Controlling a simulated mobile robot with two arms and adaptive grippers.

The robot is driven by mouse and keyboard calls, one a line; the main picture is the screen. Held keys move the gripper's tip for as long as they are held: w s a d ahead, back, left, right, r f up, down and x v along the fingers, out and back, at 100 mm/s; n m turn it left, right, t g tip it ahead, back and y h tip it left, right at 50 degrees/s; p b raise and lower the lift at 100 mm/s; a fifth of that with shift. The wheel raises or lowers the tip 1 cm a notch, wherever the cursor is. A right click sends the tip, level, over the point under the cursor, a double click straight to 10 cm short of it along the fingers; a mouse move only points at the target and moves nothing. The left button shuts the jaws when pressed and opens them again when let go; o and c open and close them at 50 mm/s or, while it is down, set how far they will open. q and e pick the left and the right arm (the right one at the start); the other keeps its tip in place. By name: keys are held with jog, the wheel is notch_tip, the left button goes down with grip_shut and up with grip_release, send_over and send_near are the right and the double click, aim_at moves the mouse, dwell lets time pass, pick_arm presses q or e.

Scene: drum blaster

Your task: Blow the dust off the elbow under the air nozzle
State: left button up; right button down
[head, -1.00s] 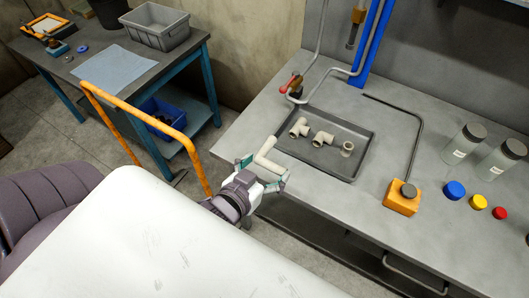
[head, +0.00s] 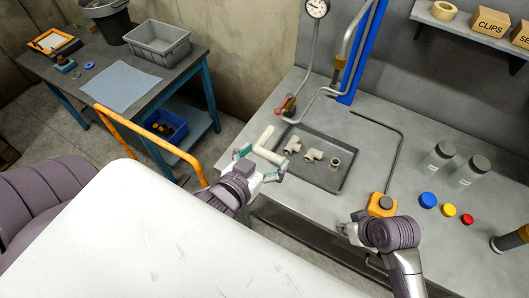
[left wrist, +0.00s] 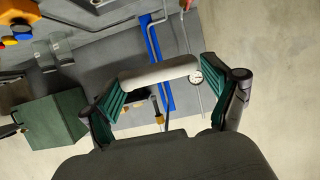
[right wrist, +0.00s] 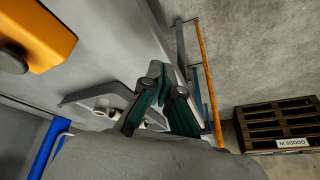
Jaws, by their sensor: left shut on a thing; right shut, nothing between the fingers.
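The elbow (head: 263,148) is a pale L-shaped pipe. My left gripper (head: 259,164) is shut on it, above the near left edge of the grey tray. It also spans the fingers in the left wrist view (left wrist: 160,73). The air nozzle (head: 338,72), with a brass-coloured part, hangs by the blue post behind the tray, apart from the elbow. My right gripper (head: 347,229) is shut and empty, just left of and nearer than the orange box (head: 377,211) with a dark round button (head: 386,202). Dust on the elbow is too small to tell.
The tray (head: 322,183) holds several pale fittings (head: 312,155). A red-handled valve (head: 282,111) and bent pipes stand behind it. Jars (head: 437,158) and coloured caps (head: 428,200) sit to the right. An orange rail (head: 150,140) stands at left.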

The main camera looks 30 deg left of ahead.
pick_arm(q)
jog(key=shift+s+r+p, duration=0.1)
jog(key=shift+r+p, duration=0.25)
pick_arm(e)
jog(key=w+n, duration=0.1)
jog(key=w+a+r+n, duration=0.1)
jog(key=w+r+n+g, duration=0.1)
jog(key=shift+w+a+r, duration=0.25)
jog(key=shift+a, duration=0.1)
pick_arm(q)
jog(key=shift+s+r+p, duration=0.2)
jog(key=shift+r+p, duration=0.1)
jog(key=shift+p, duration=0.05)
pick_arm(e)
jog(key=w+d+r+n+g+h+p, duration=0.1)
jog(key=w+d+r+n+h, duration=0.35)
jog(key=w+d+r, duration=0.45)
jog(key=shift+n+y, duration=0.25)
jog(key=shift+n, duration=0.1)
jog(key=f+b, duration=0.1)
jog(key=f, duration=0.1)
jog(key=f+b, duration=0.2)
jog(key=w+d+f+b, duration=0.1)
jog(key=f+b, duration=0.1)
jog(key=shift+w, duration=0.1)
jog(key=shift+f, duration=0.8)
pick_arm(q)
jog(key=f, duration=0.4)
jog(key=shift+s+d+f, duration=0.1)
jog(key=shift+s+f, duration=0.3)
